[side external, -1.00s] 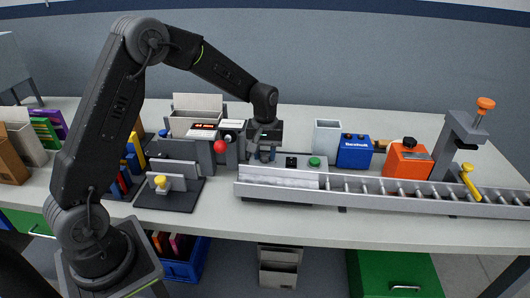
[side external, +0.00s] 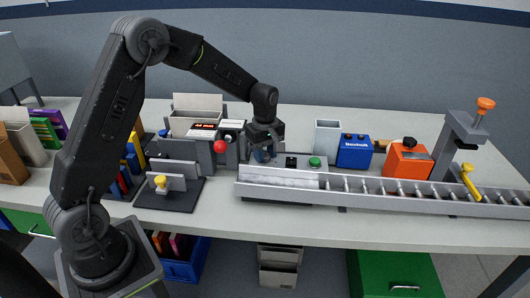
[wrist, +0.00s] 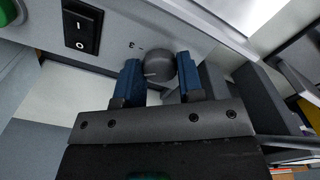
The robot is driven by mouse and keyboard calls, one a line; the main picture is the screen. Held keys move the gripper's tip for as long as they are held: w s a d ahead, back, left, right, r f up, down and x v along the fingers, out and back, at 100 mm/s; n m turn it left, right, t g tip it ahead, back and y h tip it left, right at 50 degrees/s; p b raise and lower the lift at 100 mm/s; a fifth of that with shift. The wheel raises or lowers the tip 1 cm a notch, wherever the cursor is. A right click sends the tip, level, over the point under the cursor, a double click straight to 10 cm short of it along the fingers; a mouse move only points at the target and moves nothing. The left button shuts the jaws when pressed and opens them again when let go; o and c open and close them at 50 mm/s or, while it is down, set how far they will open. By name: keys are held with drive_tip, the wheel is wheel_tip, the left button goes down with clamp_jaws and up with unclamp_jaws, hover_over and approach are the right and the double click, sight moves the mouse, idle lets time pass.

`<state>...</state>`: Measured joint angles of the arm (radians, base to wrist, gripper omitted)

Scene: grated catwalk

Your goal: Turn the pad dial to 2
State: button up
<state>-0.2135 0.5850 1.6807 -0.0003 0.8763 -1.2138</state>
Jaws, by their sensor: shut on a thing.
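The pad dial (wrist: 158,66) is a round dark-grey knob with a pale pointer line, on the light-grey face of the pad unit. A printed mark that looks like a 3 is beside it in the wrist view; other numbers are hidden or unreadable. My gripper (wrist: 161,78) has one blue finger on each side of the dial and is shut on it. In the side view my gripper (side external: 264,154) reaches down at the left end of the pad unit, behind the conveyor, and hides the dial.
A black rocker switch (wrist: 82,25) and a green button (side external: 315,161) are on the same unit. The roller conveyor (side external: 390,193) runs along the front. A red ball knob (side external: 220,147) stands close left of my gripper. A blue box (side external: 354,152) is to the right.

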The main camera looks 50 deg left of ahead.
sight(265, 155)
drive_tip(key=shift+n, duration=0.6)
drive_tip(key=o, duration=0.9)
wheel_tip(265, 155, up, 14)
drive_tip(key=shift+f, duration=0.1)
idle(0.4)
